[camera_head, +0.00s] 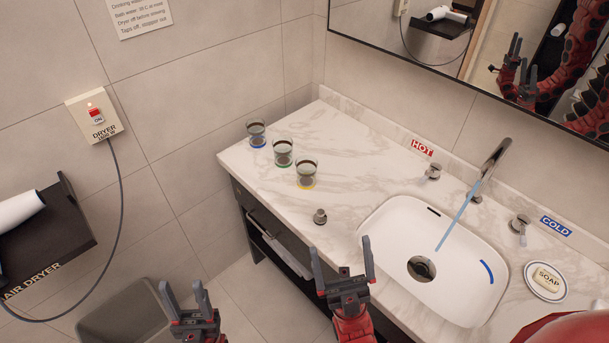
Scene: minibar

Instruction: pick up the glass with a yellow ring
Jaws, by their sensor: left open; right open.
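The glass with a yellow ring (306,174) stands upright on the marble counter (345,130), nearest to me in a row of three. A glass with a green ring (283,153) and a glass with a blue ring (257,133) stand behind it, toward the wall. My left gripper (184,294) is open and empty at the bottom left, below the counter's left end in the picture. My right gripper (341,258) is open and empty near the counter's front edge, below the glasses in the picture and apart from them.
A small metal stopper (320,216) sits on the counter between the yellow-ringed glass and my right gripper. The sink (390,226) has water running from the faucet (491,157). A soap dish (545,292) lies right. A bin (120,312) stands at bottom left, below the dryer shelf (60,235).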

